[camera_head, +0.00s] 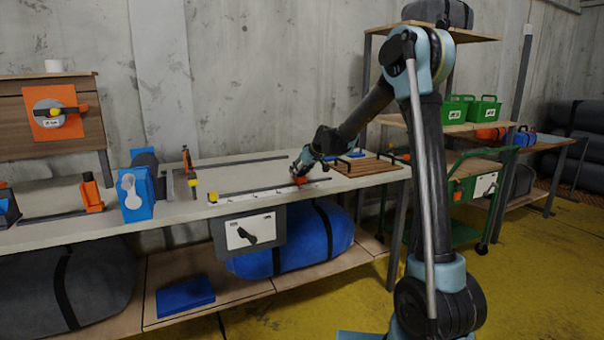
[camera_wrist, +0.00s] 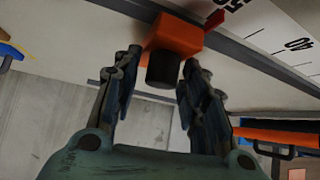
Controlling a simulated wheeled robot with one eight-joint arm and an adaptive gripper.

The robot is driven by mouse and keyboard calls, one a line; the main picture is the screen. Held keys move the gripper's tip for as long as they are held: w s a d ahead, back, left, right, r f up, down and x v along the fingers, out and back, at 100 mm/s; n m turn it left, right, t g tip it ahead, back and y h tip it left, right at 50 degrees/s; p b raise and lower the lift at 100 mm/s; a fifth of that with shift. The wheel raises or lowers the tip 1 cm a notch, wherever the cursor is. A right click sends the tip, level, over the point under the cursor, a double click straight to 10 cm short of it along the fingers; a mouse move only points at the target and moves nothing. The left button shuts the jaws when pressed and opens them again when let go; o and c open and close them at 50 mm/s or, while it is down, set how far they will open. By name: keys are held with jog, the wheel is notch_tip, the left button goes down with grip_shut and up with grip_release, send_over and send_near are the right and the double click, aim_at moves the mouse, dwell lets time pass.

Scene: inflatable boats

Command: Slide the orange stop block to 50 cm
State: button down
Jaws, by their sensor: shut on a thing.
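The orange stop block (camera_wrist: 174,34) sits on a dark rail beside a white scale (camera_wrist: 262,36) in the wrist view. A black knob (camera_wrist: 163,70) sticks out from the block towards me. My gripper (camera_wrist: 161,62) is shut on the stop block at this knob, with a finger on either side. A small red pointer (camera_wrist: 215,19) on the block lies close to the partly cut-off 50 label; the 40 label is farther right. In the head view the block (camera_head: 299,181) and my gripper (camera_head: 301,168) are small, at the right part of the scale (camera_head: 262,192).
The rail stands on a long workbench (camera_head: 120,235). A slatted wooden board (camera_head: 366,166) lies right of the block. A blue clamp-like stand (camera_head: 137,196) and an orange upright (camera_head: 92,194) stand to the left. A switch panel (camera_head: 248,233) hangs from the front edge.

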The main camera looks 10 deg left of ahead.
jog(key=c, duration=1.3)
grip_release()
jog(key=v, duration=1.1)
jog(key=shift+s+d+r, duration=0.15)
jog(key=shift+d+r, duration=0.1)
jog(key=shift+r, duration=0.05)
jog(key=shift+d, duration=0.1)
